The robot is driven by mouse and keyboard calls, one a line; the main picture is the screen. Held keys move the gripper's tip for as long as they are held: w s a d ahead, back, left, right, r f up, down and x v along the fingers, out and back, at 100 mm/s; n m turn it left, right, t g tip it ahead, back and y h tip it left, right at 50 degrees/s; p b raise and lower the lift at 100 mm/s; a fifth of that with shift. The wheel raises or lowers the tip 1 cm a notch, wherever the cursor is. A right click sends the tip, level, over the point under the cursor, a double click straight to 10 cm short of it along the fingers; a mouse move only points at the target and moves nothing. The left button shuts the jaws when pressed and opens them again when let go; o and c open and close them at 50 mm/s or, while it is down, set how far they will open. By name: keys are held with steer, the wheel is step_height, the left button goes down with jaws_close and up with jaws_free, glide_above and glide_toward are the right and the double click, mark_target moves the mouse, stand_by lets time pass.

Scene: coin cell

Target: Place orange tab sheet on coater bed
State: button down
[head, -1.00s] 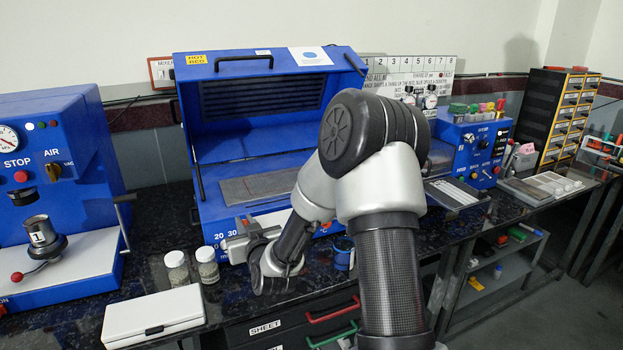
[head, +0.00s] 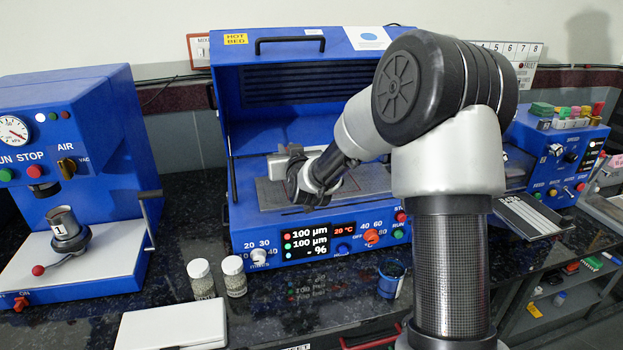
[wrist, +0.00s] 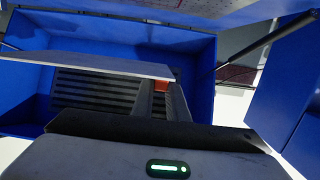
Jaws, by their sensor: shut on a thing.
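The coater bed (head: 272,195) is a grey plate inside the open blue hot-bed coater, with a perforated reddish area at its right. My gripper (wrist: 162,98) is inside the coater, over the bed's left part in the head view. In the wrist view its two fingers are shut on the sheet (wrist: 90,63), a thin grey plate seen nearly edge-on. A small orange tab (wrist: 161,86) shows between the fingers. The sheet appears held above the bed; I cannot tell the gap. In the head view I cannot make out the sheet clearly.
The coater's raised blue lid (head: 318,50) and side walls surround the bed. A blue crimping press (head: 75,150) is at left.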

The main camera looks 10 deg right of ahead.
step_height(320, 180, down, 9)
steer(key=shift+s+r+b, duration=0.1)
steer(key=shift+b, duration=0.4)
steer(key=shift+f, duration=0.3)
steer(key=c, duration=1.7)
jaws_free()
steer(key=shift+c, duration=0.2)
steer(key=shift+r, duration=0.2)
steer(key=s, duration=0.4)
steer(key=s+r, duration=0.1)
steer(key=s, duration=0.7)
steer(key=shift+r, duration=0.4)
